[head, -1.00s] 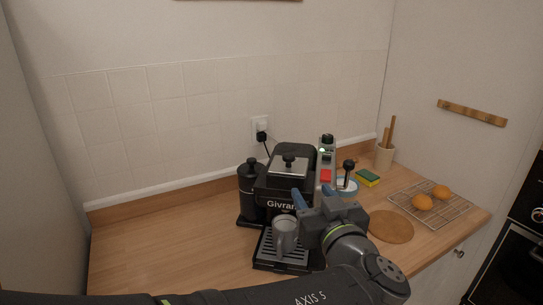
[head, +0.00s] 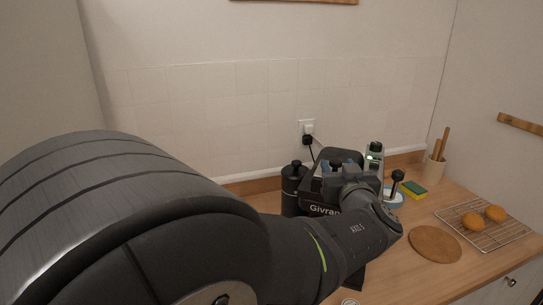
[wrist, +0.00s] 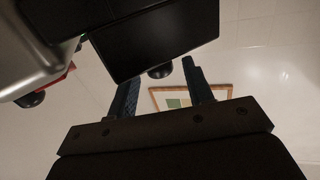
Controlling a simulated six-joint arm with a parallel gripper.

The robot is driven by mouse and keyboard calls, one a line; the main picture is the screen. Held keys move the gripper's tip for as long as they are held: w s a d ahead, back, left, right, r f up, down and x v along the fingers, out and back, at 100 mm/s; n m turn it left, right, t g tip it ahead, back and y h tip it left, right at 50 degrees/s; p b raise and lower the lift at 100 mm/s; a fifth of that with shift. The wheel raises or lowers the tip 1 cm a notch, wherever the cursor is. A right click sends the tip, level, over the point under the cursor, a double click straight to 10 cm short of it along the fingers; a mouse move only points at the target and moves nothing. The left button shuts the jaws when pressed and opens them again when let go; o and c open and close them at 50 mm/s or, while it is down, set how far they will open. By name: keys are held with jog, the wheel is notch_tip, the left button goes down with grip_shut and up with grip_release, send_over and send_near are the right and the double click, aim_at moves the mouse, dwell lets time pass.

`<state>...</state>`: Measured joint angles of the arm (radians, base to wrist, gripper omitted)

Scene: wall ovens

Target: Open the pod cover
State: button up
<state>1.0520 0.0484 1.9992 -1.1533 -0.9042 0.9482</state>
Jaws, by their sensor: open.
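The black coffee machine (head: 325,209) with white lettering on its front stands on the counter. The pod cover on that top is mostly hidden by my gripper and wrist. In the wrist view, a dark box face (wrist: 150,45) fills the upper middle, with a black knob (wrist: 160,71) at its edge. The knob appears between the two fingers of my gripper (wrist: 165,80); I cannot tell whether they touch it.
A black canister (head: 291,188) stands left of the machine. A grey grinder-like unit (head: 375,156) stands close on its right, with a black-knobbed tool (head: 397,177) beside it.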

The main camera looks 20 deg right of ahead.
jog(key=shift+x, duration=1.45)
jog(key=shift+c, duration=0.5)
grip_shut()
jog(key=shift+w+d, duration=1.25)
jog(key=shift+w, duration=0.2)
jog(key=shift+o, duration=0.5)
grip_release()
jog(key=shift+s, duration=0.1)
